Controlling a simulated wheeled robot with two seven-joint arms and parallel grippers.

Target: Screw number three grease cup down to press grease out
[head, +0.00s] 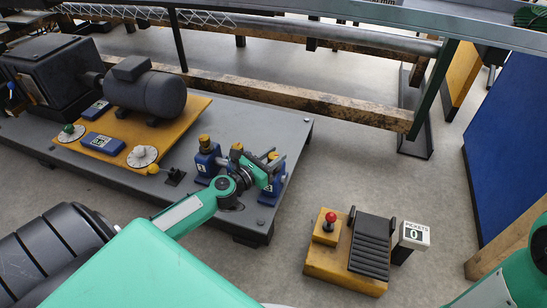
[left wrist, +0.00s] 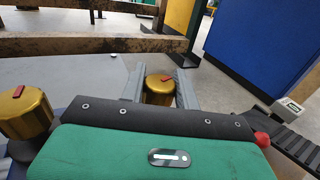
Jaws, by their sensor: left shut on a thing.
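The number three grease cup (left wrist: 159,90) is a brass cap with a red mark on top. In the left wrist view it sits between the two grey fingers of my left gripper (left wrist: 160,88), which is shut on it. In the head view my left gripper (head: 270,163) is over the rightmost blue bearing block (head: 268,193), whose small number is hard to read; the gripper mostly hides the cup there. Another brass cup (left wrist: 25,112) stands to the left in the left wrist view. The leftmost cup (head: 205,142) tops its own blue block (head: 205,163). My right gripper is out of view.
A dark motor (head: 146,88) stands on an orange base on the grey platform (head: 285,135). A rusty beam (head: 300,100) runs behind.

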